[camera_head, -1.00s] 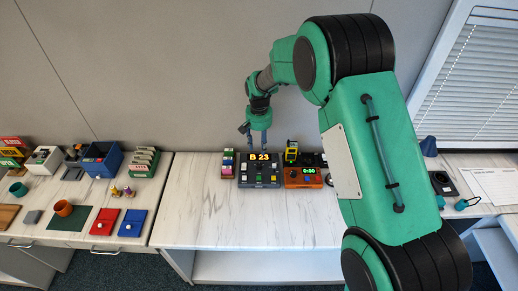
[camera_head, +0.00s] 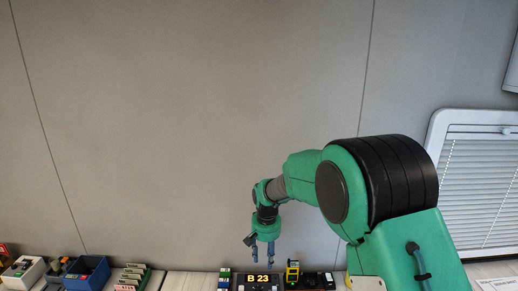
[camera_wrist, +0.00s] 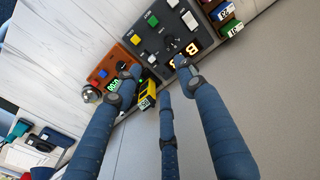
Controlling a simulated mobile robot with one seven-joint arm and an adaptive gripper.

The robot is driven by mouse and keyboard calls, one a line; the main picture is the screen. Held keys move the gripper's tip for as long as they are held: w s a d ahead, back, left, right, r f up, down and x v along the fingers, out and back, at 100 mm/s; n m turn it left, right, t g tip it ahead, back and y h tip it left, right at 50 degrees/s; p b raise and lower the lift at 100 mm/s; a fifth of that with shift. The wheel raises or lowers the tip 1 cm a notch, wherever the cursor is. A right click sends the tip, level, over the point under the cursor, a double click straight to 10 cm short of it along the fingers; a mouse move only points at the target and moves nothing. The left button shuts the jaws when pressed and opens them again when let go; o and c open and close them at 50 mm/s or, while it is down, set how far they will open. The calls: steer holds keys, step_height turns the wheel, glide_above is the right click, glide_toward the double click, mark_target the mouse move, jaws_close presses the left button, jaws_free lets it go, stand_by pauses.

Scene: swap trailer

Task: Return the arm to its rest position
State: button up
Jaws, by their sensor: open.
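My gripper (camera_head: 262,255) hangs from my green arm (camera_head: 345,195), in front of the grey wall and above the back of the bench. Its blue fingers point down, apart and with nothing between them. In the wrist view the fingers (camera_wrist: 165,85) are spread over a grey control box (camera_wrist: 160,38) with coloured buttons and a lit display reading B 23. The box also shows at the bottom of the head view (camera_head: 261,282). The fingers appear apart from it.
An orange device (camera_wrist: 112,68) and a yellow item (camera_wrist: 148,95) stand beside the box. Small coloured blocks (camera_wrist: 228,22) are on its other side. A blue bin (camera_head: 88,271) and a white bin (camera_head: 24,272) are at bottom left. The wall (camera_head: 180,120) above is bare; a window blind (camera_head: 480,195) is at right.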

steer(key=s+d+r+t, duration=0.1)
steer(key=s+d+r, duration=0.5)
steer(key=s+r, duration=0.4)
steer(key=s+d+r+t, duration=0.1)
steer(key=s+d+r, duration=0.6)
steer(key=r, duration=0.5)
steer(key=s+d+r+t, duration=0.1)
steer(key=s+d, duration=0.2)
steer(key=s, duration=0.9)
steer(key=s+d+r+t, duration=0.2)
steer(key=s, duration=1)
steer(key=shift+s+d, duration=0.2)
steer(key=shift+d, duration=0.2)
steer(key=shift+r, duration=0.1)
